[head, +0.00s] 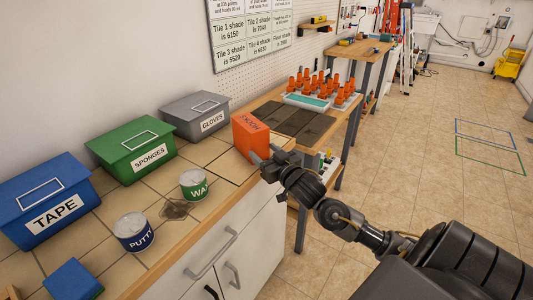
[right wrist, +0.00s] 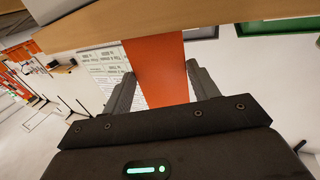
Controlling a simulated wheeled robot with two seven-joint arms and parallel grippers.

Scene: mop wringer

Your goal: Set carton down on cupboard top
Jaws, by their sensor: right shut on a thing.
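The orange carton (head: 250,137), with dark lettering on its upper face, is at the far right end of the tiled cupboard top (head: 205,152). My right gripper (head: 268,160) is shut on it from the front right. In the right wrist view the carton (right wrist: 157,68) fills the space between the two fingers (right wrist: 160,90). Its far end reaches the wooden edge of the cupboard top (right wrist: 150,22). I cannot tell whether its underside touches the tiles. My left gripper is not in view.
Grey gloves (head: 196,112), green sponges (head: 138,149) and blue tape (head: 46,200) bins line the wall. Wax (head: 194,184) and putty (head: 134,231) cans stand nearer the front. A workbench with a tray of orange items (head: 325,90) adjoins beyond. Bare tiles lie left of the carton.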

